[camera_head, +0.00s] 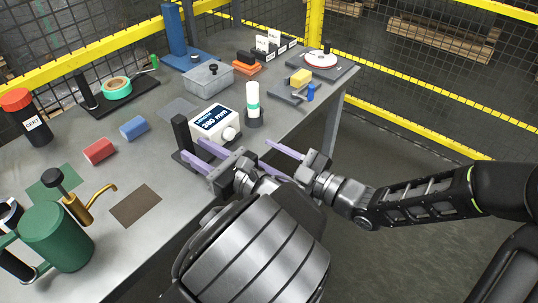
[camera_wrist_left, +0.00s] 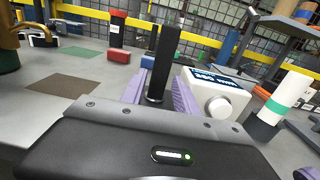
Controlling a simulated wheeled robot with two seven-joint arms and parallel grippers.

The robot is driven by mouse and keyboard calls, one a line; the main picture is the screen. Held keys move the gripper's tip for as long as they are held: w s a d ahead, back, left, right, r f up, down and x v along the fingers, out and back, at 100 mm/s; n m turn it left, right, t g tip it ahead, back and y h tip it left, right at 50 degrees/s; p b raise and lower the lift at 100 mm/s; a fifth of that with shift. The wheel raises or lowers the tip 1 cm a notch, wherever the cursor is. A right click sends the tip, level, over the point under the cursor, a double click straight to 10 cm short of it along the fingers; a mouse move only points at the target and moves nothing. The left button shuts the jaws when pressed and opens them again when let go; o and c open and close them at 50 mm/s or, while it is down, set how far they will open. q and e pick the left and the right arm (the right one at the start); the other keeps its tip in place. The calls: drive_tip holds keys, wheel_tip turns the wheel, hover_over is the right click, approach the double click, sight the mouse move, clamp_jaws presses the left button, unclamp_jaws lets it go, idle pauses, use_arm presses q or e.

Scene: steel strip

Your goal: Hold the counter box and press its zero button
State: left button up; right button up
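The counter box (camera_head: 205,131) is white, with a dark display reading 380 mm and a round white button (camera_head: 231,134) on its near side. In the left wrist view the box (camera_wrist_left: 205,88) and button (camera_wrist_left: 219,107) sit right of my fingers. A black upright post (camera_head: 180,132) stands at the box's left. My left gripper (camera_head: 191,147) is open at the box's near left. In the wrist view the post (camera_wrist_left: 164,60) shows between its purple fingers; contact is unclear. My right gripper (camera_head: 265,152) is open and empty, apart from the button, to its right.
A white-and-green cylinder in a dark holder (camera_head: 253,105) stands just right of the box. A grey bin (camera_head: 207,80) is behind. Red (camera_head: 99,151) and blue (camera_head: 134,127) blocks lie left. A green can (camera_head: 57,238) stands at front left. The table edge is near my right gripper.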

sight(177, 138)
use_arm(q)
drive_tip(key=shift+x, duration=3.9)
drive_tip(key=shift+c, duration=0.3)
clamp_jaws()
